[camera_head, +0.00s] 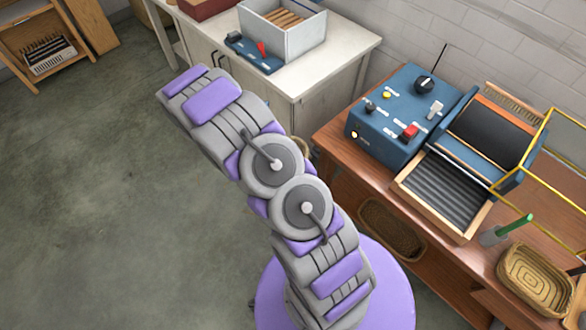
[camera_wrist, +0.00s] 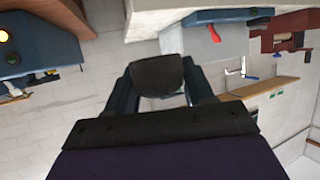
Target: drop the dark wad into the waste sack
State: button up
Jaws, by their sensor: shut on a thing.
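In the wrist view my gripper (camera_wrist: 160,88) is shut on the dark wad (camera_wrist: 157,74). The wad is a small, rounded, nearly black lump between two dark blue fingers. It is held clear of any surface. In the head view my arm reaches to the upper left, but the fingers and the wad cannot be made out there. I cannot make out the waste sack in either view.
A white cabinet (camera_head: 335,82) with a grey open box (camera_head: 292,50) stands at the back. On the right, a wooden bench (camera_head: 335,130) carries a blue control box (camera_head: 385,135), a ribbed tray (camera_head: 445,190) and a woven basket (camera_head: 535,278). The floor at left is clear.

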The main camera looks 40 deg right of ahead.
jog(key=s+d+f+m+g+b, duration=0.1)
jog(key=s+d+f+m+g, duration=0.1)
jog(key=s+d+f, duration=0.2)
jog(key=s+d+f+m+g+h+b, duration=0.1)
jog(key=s+d+f+m+g+b, duration=0.1)
jog(key=s+d+f, duration=0.2)
jog(key=s+f, duration=0.3)
jog(key=f, duration=0.4)
jog(key=shift+s+g, duration=0.2)
jog(key=shift+g, duration=0.2)
jog(key=shift+f, duration=0.1)
jog(key=o, duration=1.1)
jog(key=shift+c, duration=0.2)
jog(key=p+v, duration=0.3)
jog(key=v, duration=1.4)
jog(key=shift+a+f+h, duration=0.25)
jog(key=shift+a+h, duration=0.05)
jog(key=shift+a, duration=0.05)
